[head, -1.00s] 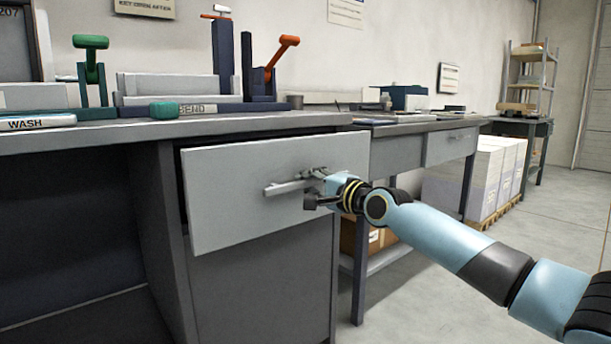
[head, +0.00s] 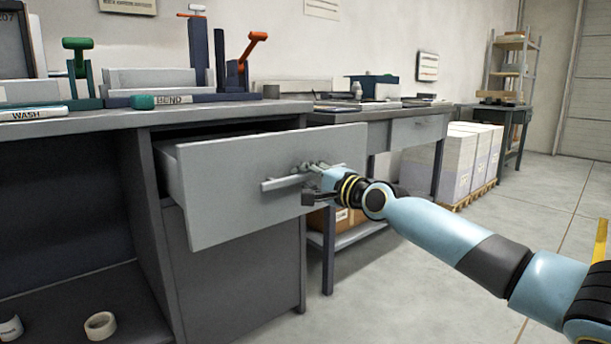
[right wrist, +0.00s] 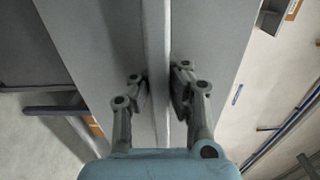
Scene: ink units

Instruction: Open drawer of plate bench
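The plate bench (head: 60,131) has a grey drawer (head: 235,205) under its top, pulled partway out, with a dark gap above its front. A light grey bar handle (head: 283,183) runs across the drawer front. My right gripper (head: 310,183) is at the right part of the handle. My left gripper is not in view.
Wash and bend tools with green and orange levers stand on the bench top. A second table (head: 375,113) stands to the right, with paper stacks on a pallet (head: 470,196) beyond it. A white roll (head: 100,325) lies on the lower shelf. The floor in front of the drawer is clear.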

